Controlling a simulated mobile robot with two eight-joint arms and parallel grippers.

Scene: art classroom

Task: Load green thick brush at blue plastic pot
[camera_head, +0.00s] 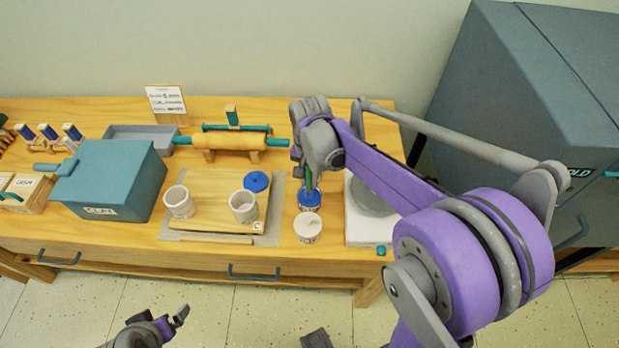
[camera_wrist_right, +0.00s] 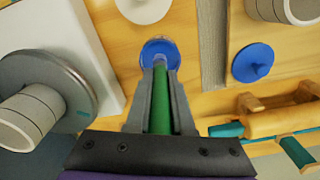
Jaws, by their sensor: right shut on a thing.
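The green thick brush (camera_wrist_right: 162,112) is held between the fingers of my right gripper (camera_wrist_right: 160,85). Its lower end points down at the mouth of the blue plastic pot (camera_wrist_right: 158,52); I cannot tell how deep it reaches. In the head view the blue pot (camera_head: 309,200) stands on the wooden table, directly below my right gripper (camera_head: 306,180), which partly hides the brush (camera_head: 311,182). My left gripper (camera_head: 172,322) is low at the bottom edge, away from the table top, and its jaw opening is unclear.
A white pot (camera_head: 307,236) stands just in front of the blue pot. A white wheel base (camera_head: 362,232) is close on the right. On the left are a board (camera_head: 212,222) with two cups, a blue disc (camera_head: 256,181), a teal box (camera_head: 110,180) and a rolling pin (camera_head: 228,141).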

